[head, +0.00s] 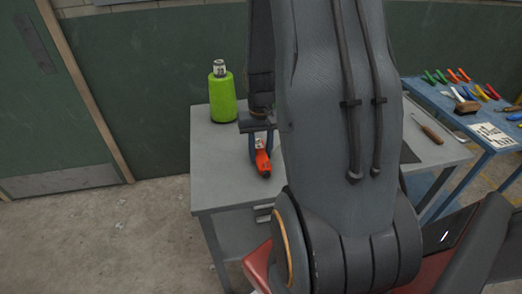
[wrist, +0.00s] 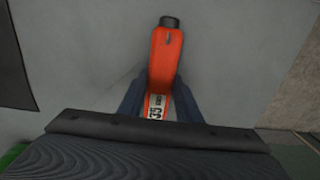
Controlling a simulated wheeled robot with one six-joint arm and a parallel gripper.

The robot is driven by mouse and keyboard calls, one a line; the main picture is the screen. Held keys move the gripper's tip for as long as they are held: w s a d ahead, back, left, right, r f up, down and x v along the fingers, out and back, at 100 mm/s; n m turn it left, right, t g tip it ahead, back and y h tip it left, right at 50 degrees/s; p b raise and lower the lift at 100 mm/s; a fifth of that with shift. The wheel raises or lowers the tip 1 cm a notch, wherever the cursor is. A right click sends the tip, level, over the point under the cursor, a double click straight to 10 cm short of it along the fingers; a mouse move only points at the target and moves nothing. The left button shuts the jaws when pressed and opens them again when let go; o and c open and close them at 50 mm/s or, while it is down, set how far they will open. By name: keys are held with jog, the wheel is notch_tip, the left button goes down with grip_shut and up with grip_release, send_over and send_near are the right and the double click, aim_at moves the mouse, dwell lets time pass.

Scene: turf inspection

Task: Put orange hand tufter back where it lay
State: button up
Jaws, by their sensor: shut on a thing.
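The orange hand tufter (head: 263,162) is in my gripper (head: 262,150), over the grey table (head: 222,180) left of my arm. In the wrist view the orange tufter (wrist: 166,58) points away from my gripper (wrist: 160,98), with a dark tip and a white label with dark print near the jaws. The two dark blue fingers are shut on it from both sides. I cannot tell whether the tufter touches the tabletop or hangs just above it. My arm hides much of the table's middle.
A lime green bottle (head: 222,95) stands at the table's back left. A wooden-handled tool (head: 430,133) lies on the right side. A blue table (head: 460,115) farther right holds several coloured tools and a printed card (head: 492,134). The table's front left is clear.

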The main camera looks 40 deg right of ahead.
jog(key=o, duration=1.3)
jog(key=shift+c, duration=0.2)
jog(key=shift+r, duration=0.1)
notch_tip(320, 180, up, 12)
jog(key=b, duration=0.3)
jog(key=s+a+f+n, duration=0.2)
jog(key=a, duration=0.8)
jog(key=s+a+f+n+t, duration=0.1)
jog(key=s+a+n, duration=0.1)
jog(key=a, duration=0.8)
jog(key=shift+s+f+n+t, duration=0.2)
jog(key=shift+f+n+t, duration=0.15)
jog(key=shift+n, duration=0.25)
jog(key=shift+f, duration=0.15)
